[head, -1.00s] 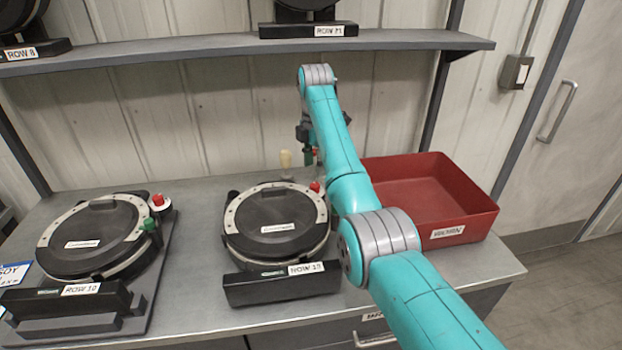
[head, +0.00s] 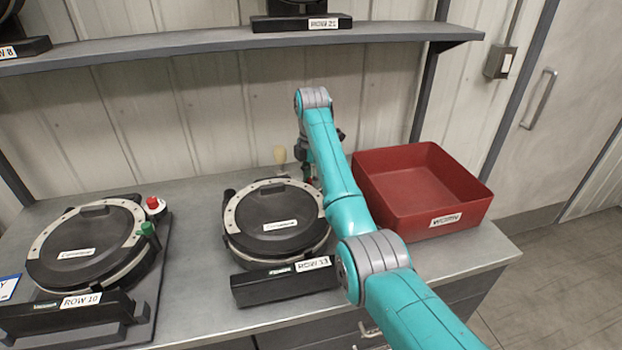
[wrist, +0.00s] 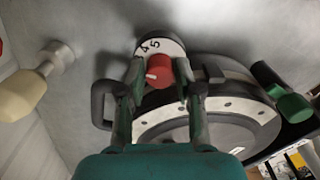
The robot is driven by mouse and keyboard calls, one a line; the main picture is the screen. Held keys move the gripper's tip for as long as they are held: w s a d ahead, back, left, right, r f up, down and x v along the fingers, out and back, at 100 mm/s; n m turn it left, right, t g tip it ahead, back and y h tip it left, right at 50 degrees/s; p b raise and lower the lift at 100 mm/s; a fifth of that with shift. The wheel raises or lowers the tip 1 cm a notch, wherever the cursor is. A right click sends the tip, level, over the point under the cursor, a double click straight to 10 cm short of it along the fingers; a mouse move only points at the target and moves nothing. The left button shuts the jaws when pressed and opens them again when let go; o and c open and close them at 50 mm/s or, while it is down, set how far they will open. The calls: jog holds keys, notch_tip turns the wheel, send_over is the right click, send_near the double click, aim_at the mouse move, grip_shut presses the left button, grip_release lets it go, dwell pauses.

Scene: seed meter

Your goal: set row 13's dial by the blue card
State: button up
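The row 13 seed meter (head: 278,222) is a round black unit with a pale rim; its label (head: 312,264) reads ROW 13. In the wrist view its red dial knob (wrist: 159,71) has a white mark pointing left, beside a white scale (wrist: 152,46) showing 4 and 5. My gripper (wrist: 159,72) has one finger on each side of the knob, very close to it; I cannot tell whether they touch. In the head view my arm mostly hides gripper and dial. A blue and white card (head: 9,287) is cut off at the left edge, its text unreadable.
The row 10 meter (head: 86,246) stands to the left, with a red knob (head: 154,205) and green handle (head: 149,232). A red bin (head: 405,215) is to the right. A shelf (head: 200,42) runs above. A cream-tipped post (head: 280,155) stands behind the row 13 meter.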

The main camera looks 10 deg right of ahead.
grip_shut()
jog(key=shift+n, duration=0.3)
jog(key=n, duration=0.4)
jog(key=shift+n, duration=0.3)
jog(key=n, duration=0.5)
jog(key=shift+d, duration=0.1)
jog(key=o, duration=0.6)
grip_release()
jog(key=shift+o, duration=0.2)
